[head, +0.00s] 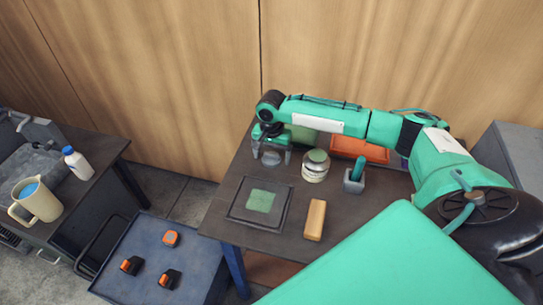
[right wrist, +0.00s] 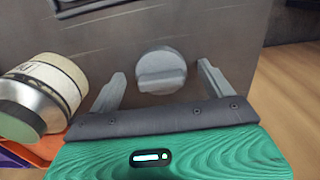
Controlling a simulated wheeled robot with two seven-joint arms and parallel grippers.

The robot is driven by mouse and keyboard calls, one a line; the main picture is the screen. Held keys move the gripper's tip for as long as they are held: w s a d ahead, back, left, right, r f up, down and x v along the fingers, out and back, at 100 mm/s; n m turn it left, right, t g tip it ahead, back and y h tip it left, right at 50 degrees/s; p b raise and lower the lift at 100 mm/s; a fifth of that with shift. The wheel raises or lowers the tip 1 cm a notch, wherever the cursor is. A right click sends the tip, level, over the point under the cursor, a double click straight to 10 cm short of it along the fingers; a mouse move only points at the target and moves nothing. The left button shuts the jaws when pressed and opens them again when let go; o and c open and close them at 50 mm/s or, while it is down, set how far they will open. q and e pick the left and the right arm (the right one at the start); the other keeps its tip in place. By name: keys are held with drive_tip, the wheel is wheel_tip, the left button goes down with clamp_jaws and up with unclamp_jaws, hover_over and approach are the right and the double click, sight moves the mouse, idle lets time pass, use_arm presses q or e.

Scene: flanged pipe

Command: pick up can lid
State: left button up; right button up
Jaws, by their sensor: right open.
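The can lid (right wrist: 160,70) is a round grey disc with a raised bar across it, lying on the dark table. In the right wrist view it sits between and just beyond the two fingers of my open right gripper (right wrist: 158,88), with a gap on each side. In the head view my right gripper (head: 271,157) points down at the table's back left, and the lid (head: 270,158) shows partly between its fingers. A cream and metal can (head: 315,167) with a green top stands to the right of the gripper; it also shows in the right wrist view (right wrist: 45,95). My left gripper is out of view.
On the table (head: 222,213) are a dark square mat with a green patch (head: 260,201), a tan block (head: 315,219), a grey holder with a green handle (head: 354,180) and an orange tray (head: 360,149). A blue cart (head: 145,268) with several orange-black items stands at the left.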

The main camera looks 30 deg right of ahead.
drive_tip(key=c, duration=1.1)
drive_tip(key=shift+o, duration=0.2)
drive_tip(key=shift+r, duration=0.15)
